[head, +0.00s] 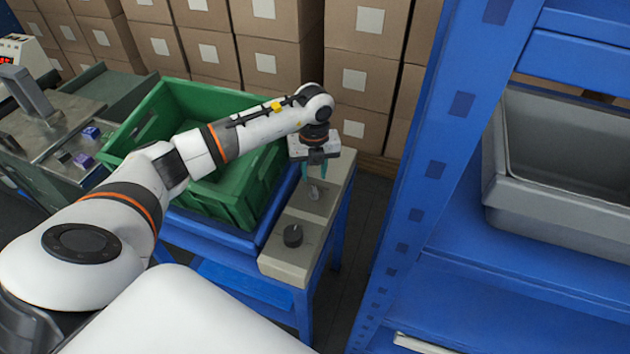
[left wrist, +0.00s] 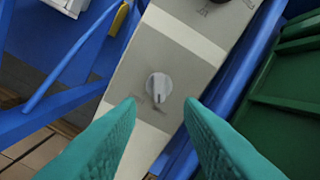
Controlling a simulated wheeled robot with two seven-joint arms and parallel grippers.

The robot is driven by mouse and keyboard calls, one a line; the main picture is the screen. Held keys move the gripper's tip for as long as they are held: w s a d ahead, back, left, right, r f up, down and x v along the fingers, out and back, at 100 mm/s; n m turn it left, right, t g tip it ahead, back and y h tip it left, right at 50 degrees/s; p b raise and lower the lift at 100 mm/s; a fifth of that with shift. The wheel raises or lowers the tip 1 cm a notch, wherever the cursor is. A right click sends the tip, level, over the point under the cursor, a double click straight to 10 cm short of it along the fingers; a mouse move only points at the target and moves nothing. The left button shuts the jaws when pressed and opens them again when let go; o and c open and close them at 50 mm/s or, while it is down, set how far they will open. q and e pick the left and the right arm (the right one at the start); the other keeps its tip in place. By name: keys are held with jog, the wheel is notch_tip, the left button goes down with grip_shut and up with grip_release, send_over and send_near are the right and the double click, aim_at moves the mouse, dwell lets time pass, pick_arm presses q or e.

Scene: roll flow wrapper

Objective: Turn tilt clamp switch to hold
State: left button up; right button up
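The switch is a light grey rotary knob (head: 313,193) on a darker grey plate of a long beige panel (head: 285,262). In the left wrist view the knob (left wrist: 158,87) is round with a raised grip bar, near the middle; its faint markings are too small to read. My left gripper (head: 313,178) points down at the knob from above. In the left wrist view its teal fingers (left wrist: 160,105) are open and apart, with nothing between their tips. I cannot tell the exact height left above the knob. My right gripper is not in view.
A black knob (head: 293,235) sits on the same panel, nearer me. A green crate (head: 262,205) stands left of the panel on a blue frame. A blue rack (head: 425,190) with a grey bin (head: 515,215) stands right. Cardboard boxes (head: 365,65) are stacked behind.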

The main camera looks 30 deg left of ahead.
aim_at(314, 188)
pick_arm(q)
notch_tip(314, 188, down, 4)
jog(key=shift+f, duration=0.65)
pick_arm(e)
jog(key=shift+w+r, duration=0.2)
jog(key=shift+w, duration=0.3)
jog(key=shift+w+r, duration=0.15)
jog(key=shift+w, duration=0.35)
pick_arm(q)
grip_shut()
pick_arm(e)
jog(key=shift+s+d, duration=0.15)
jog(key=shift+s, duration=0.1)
